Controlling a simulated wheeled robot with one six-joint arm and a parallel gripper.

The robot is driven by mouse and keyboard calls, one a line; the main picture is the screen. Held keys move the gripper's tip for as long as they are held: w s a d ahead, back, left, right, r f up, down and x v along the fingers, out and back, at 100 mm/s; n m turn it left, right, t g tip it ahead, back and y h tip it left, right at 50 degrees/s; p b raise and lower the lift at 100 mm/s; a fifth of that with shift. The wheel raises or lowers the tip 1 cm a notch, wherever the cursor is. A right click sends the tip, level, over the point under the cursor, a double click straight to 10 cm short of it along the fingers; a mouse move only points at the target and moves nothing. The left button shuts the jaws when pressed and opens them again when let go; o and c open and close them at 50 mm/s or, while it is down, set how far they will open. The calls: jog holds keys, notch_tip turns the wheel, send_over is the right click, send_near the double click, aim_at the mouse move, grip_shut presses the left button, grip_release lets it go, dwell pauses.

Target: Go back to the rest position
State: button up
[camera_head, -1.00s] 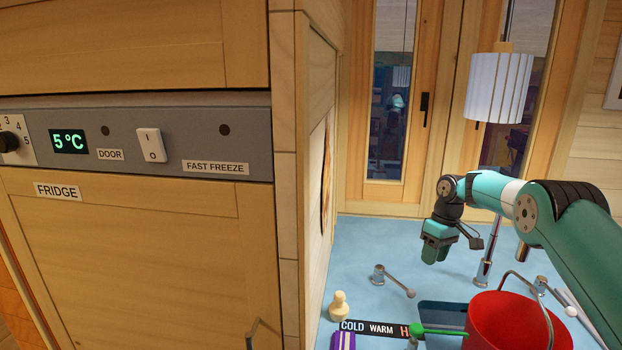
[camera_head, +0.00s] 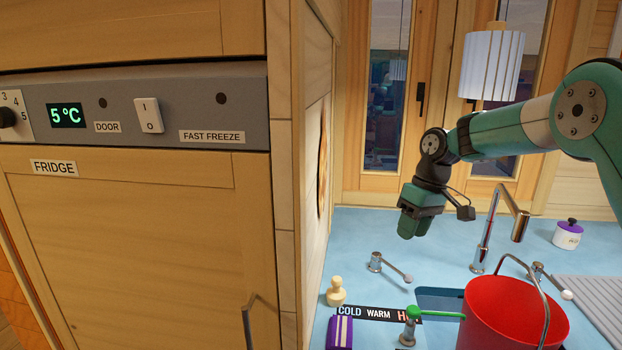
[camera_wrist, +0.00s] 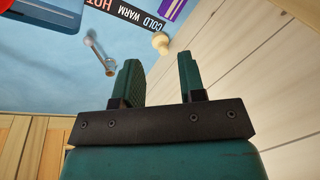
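My gripper (camera_head: 412,232) hangs from my bent arm above the light blue counter (camera_head: 350,240), near the window, pointing down. In the wrist view the two fingers (camera_wrist: 159,65) stand apart with nothing between them. The gripper is clear of the faucet (camera_head: 488,235) to its right and the lever with a round end (camera_head: 392,267) below it.
A red bucket (camera_head: 510,315) with a raised handle stands at the sink (camera_head: 435,300). A green-topped tap (camera_head: 411,325), pale knob-shaped item (camera_head: 336,291) and purple box (camera_head: 340,333) are in front. A white jar (camera_head: 568,235) stands right. The fridge cabinet (camera_head: 140,255) fills the left.

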jog(key=s+a+r+b, duration=0.1)
jog(key=s+a+b, duration=0.15)
jog(key=s, duration=0.75)
jog(key=s+a+r+b, duration=0.2)
jog(key=s+a, duration=0.2)
jog(key=s, duration=0.6)
jog(key=s+f+b, duration=0.1)
jog(key=s+f, duration=0.1)
jog(key=s, duration=0.6)
jog(key=s+f+y+b, duration=0.1)
jog(key=s+f, duration=0.2)
jog(key=s, duration=0.5)
jog(key=shift+s+t+y+b, duration=0.15)
jog(key=shift+t+y+b, duration=0.15)
jog(key=shift+b, duration=0.1)
